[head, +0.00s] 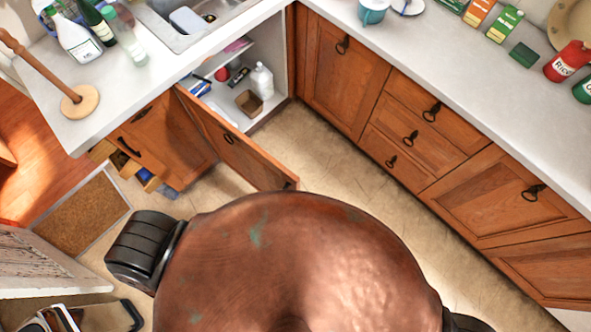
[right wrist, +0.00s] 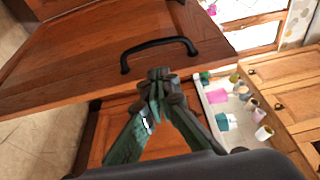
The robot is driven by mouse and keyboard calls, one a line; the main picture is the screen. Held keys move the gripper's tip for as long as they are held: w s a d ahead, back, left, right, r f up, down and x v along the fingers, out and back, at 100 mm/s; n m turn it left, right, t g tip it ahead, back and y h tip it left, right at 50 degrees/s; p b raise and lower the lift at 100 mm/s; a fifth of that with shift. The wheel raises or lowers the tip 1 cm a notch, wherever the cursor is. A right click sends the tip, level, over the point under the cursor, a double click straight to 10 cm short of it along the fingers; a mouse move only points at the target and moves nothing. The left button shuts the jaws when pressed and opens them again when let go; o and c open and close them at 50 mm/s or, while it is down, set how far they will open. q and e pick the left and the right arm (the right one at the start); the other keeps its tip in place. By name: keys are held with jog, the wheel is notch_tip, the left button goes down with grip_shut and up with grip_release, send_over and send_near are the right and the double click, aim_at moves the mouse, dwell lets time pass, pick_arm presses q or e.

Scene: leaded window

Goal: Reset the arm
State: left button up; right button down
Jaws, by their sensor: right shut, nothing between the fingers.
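My right gripper (right wrist: 160,78) shows in the right wrist view, shut and empty. Its fingertips are just below the black bar handle (right wrist: 160,46) of a brown wooden panel (right wrist: 90,60) in the picture; I cannot tell whether they touch it. In the head view neither gripper shows clearly. A lower cabinet door (head: 235,140) stands open there, with a white bottle (head: 262,80) and a brown box (head: 249,102) on the shelves behind it.
Closed drawers (head: 410,140) line the right. A white weathered panel (head: 45,262) stands at left. Some tiled floor (head: 340,170) is clear.

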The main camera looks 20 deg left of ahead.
jog(key=w+d+f+n+g+h, duration=0.1)
jog(key=w+d+n+g+h, duration=0.1)
jog(key=w+d+n+h, duration=0.45)
jog(key=w+d+f+n+g+h, duration=0.15)
jog(key=w+d, duration=0.25)
jog(key=d, duration=0.6)
jog(key=s+d+r+g+h, duration=0.1)
jog(key=s+d+g+h, duration=0.35)
jog(key=d, duration=0.75)
jog(key=s+d+r+g+h, duration=0.1)
jog(key=s+d+h, duration=0.1)
jog(key=s+d, duration=0.75)
notch_tip(320, 180, down, 28)
jog(key=d+n+g, duration=0.1)
jog(key=s+f+n+g+y, duration=0.1)
jog(key=s+f, duration=1.7)
jog(key=s, duration=0.2)
jog(key=shift+g, duration=0.3)
jog(key=shift+s+f, duration=0.1)
